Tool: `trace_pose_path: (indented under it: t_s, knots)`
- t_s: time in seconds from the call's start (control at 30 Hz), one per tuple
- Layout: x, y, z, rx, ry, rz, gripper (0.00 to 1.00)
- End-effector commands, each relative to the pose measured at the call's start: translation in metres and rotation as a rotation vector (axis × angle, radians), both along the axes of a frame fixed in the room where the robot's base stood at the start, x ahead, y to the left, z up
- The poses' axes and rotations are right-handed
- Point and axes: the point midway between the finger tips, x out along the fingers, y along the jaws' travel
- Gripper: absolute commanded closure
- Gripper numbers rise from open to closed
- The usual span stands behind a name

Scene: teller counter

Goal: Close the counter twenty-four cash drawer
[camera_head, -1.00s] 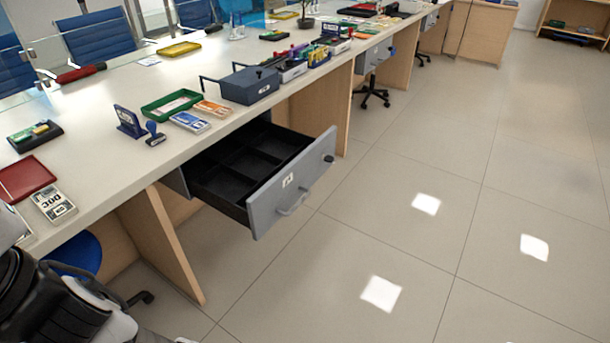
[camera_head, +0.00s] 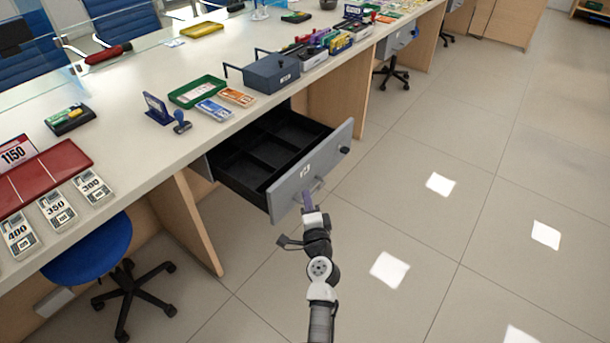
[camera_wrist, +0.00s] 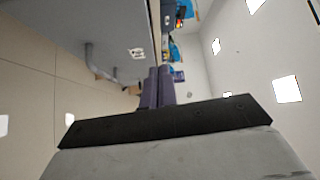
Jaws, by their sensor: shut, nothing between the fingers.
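The grey cash drawer (camera_head: 312,168) is pulled out from under the counter, with its black compartment tray (camera_head: 268,147) empty. Its front carries a small white label, too small to read, a bar handle and a dark round lock. My gripper (camera_head: 308,199) is at the outer face of the drawer front, by the handle. In the wrist view the two purple fingers (camera_wrist: 158,86) are together with nothing between them. The drawer front (camera_wrist: 80,25) and handle (camera_wrist: 93,62) lie to their left there. I cannot tell whether the fingertips touch the front.
The long counter (camera_head: 130,150) runs above the drawer. A blue cash box (camera_head: 271,73), a green tray (camera_head: 196,91) and stamps stand on it. A wooden support panel (camera_head: 190,220) and a blue stool (camera_head: 88,250) are left of the drawer. The tiled floor (camera_head: 420,230) at right is clear.

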Motion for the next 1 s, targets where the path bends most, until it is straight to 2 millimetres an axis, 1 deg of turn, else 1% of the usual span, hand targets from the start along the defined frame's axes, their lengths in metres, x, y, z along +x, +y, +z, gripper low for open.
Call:
trace_pose_path:
  t_s: [0.03, 0.1, 0.17, 0.23, 0.37, 0.8, 0.83, 0.9, 1.0]
  knots:
    - [-0.006, -0.018, -0.017, 0.041, 0.046, -0.021, 1.00]
    - [-0.012, -0.032, -0.032, 0.081, 0.082, -0.036, 1.00]
    - [-0.014, -0.038, -0.039, 0.099, 0.097, -0.042, 1.00]
    - [-0.012, -0.039, -0.041, 0.108, 0.102, -0.045, 1.00]
    - [0.003, -0.036, -0.039, 0.108, 0.100, -0.044, 1.00]
    - [0.083, -0.019, -0.039, 0.105, 0.098, -0.044, 1.00]
    - [0.087, -0.017, -0.039, 0.105, 0.098, -0.043, 1.00]
    - [0.092, -0.005, -0.039, 0.104, 0.099, -0.041, 1.00]
    - [0.099, 0.005, -0.040, 0.105, 0.098, -0.042, 1.00]
